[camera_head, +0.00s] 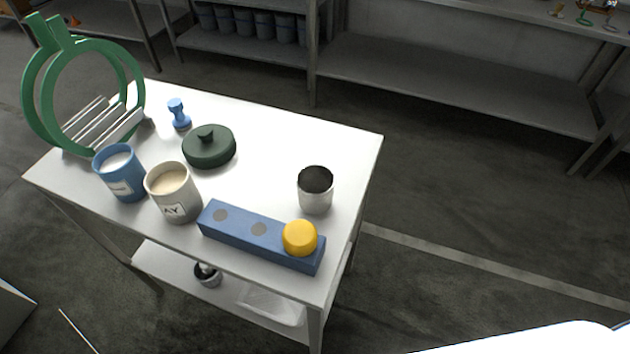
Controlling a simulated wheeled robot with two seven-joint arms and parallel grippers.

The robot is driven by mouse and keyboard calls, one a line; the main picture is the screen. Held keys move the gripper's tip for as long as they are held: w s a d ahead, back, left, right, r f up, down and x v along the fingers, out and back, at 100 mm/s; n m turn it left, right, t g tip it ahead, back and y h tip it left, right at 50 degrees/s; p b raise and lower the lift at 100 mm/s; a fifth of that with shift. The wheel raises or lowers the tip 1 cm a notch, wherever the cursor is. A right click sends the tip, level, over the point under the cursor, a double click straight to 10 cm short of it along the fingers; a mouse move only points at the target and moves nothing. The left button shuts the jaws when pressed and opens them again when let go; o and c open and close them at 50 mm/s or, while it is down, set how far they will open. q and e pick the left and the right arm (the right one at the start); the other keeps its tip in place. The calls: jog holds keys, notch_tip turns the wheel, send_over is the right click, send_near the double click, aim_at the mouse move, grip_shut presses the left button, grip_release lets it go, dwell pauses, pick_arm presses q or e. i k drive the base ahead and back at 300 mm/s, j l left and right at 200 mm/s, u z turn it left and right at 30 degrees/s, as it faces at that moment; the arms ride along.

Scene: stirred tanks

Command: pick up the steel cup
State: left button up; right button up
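The steel cup (316,196) stands upright near the right edge of the white table. It is a pale metallic cylinder with a dark inside at its open top. It stands just behind the right part of a blue block with a yellow knob, with no gripper near it. Neither of my grippers shows in the head view.
On the white table (270,140) are a blue block (228,236) with a yellow knob (299,238), a beige cup (174,193), a blue cup (120,174), a dark green lid (209,147), a small blue piece (178,113) and a green ring rack (139,88). Shelves (450,90) stand behind.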

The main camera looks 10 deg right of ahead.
aim_at(315, 183)
jog(key=k+l, duration=0.1)
jog(key=l, duration=0.25)
jog(key=l+u, duration=0.1)
jog(key=l, duration=0.25)
jog(key=k+l+u, duration=0.1)
jog(key=l, duration=0.25)
jog(key=k+l, duration=0.2)
jog(key=l, duration=0.15)
